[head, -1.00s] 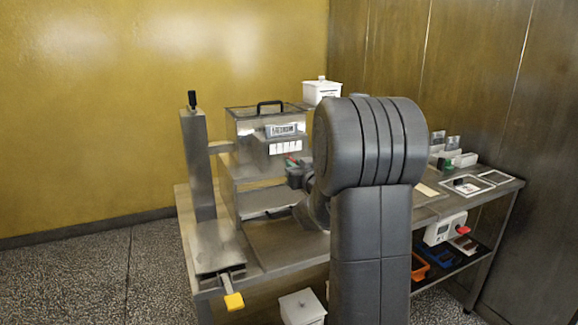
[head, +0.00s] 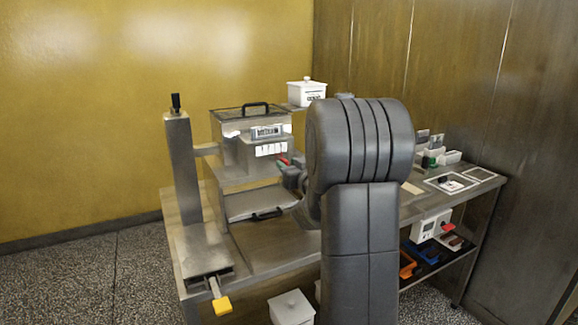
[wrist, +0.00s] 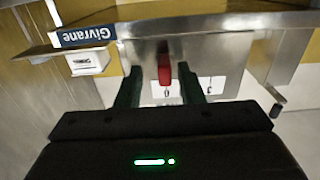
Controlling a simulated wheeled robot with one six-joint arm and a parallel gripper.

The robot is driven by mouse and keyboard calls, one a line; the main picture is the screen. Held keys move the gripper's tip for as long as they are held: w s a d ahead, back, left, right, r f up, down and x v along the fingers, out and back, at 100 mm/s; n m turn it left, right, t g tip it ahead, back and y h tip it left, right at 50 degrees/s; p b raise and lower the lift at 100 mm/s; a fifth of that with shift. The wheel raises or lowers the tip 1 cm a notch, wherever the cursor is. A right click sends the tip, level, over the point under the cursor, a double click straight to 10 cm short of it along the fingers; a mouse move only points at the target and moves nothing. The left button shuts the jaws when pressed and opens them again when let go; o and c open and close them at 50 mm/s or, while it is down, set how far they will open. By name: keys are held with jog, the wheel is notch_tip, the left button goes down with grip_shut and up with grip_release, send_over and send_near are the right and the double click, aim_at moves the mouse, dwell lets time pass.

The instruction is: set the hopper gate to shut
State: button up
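The hopper (head: 228,128) is a grey metal box with a black-handled lid, standing on the machine left of my arm in the head view. A red lever (wrist: 164,70) shows at its front in the wrist view, over a white scale plate (wrist: 180,88) with small marks. The lever also shows as a small red spot in the head view (head: 283,160). My gripper (wrist: 158,80) is open, with one dark green finger on each side of the lever and gaps to both. Whether the fingertips reach past the lever's end, I cannot tell.
A blue "Givrane" sign (wrist: 83,37) and a white box (wrist: 88,62) show upside down in the wrist view. A grey post (head: 183,165) stands left of the hopper. A yellow-tipped handle (head: 221,305) sticks out at the front. Trays (head: 478,174) lie at the right.

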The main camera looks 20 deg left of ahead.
jog(key=b+v, duration=0.1)
jog(key=v, duration=1.2)
jog(key=shift+d, duration=0.2)
jog(key=shift+s, duration=0.1)
jog(key=p+x, duration=0.1)
jog(key=x, duration=1.2)
jog(key=shift+a, duration=0.6)
jog(key=shift+s+a, duration=0.2)
jog(key=shift+d, duration=0.15)
